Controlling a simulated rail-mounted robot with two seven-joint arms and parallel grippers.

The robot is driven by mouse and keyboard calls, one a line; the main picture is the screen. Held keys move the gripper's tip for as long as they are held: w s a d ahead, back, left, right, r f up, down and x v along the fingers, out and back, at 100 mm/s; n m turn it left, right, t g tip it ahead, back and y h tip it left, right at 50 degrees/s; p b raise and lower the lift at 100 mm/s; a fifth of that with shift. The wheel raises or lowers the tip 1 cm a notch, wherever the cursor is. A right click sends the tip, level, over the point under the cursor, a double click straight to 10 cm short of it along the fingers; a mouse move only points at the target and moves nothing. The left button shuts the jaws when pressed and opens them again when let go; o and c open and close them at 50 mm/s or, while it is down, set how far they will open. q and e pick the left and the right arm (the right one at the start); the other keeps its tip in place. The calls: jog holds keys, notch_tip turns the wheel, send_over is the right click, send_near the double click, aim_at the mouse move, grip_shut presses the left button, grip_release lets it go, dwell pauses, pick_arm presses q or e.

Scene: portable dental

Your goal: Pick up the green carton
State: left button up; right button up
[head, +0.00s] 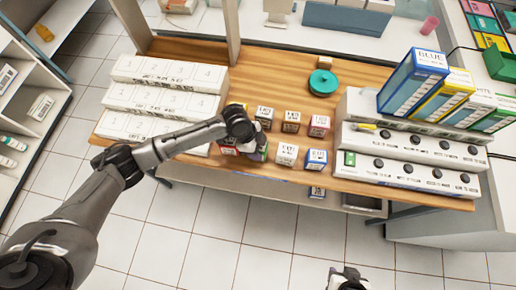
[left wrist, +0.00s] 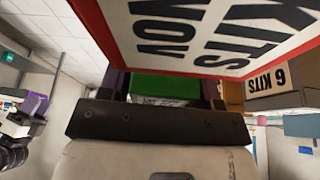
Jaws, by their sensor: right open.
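In the left wrist view a green carton (left wrist: 165,88) lies between the fingers of my left gripper (left wrist: 165,95). Green fills the visible gap, but I cannot tell whether the fingers press on it. In the head view my left gripper (head: 250,148) points down among the small boxes at the middle front of the wooden shelf. The hand and wrist hide most of the carton there. My right gripper (head: 347,273) shows at the bottom edge of the head view, open and far from the boxes.
A red-edged white box (left wrist: 200,35) is very close to my left gripper, and part of a red box (head: 228,149) shows beside it. A white box (head: 287,154) and a blue box (head: 316,159) stand to the right. Long white boxes (head: 165,100) fill the shelf's left end.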

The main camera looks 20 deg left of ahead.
pick_arm(q)
jog(key=c, duration=0.6)
jog(key=shift+r, duration=0.1)
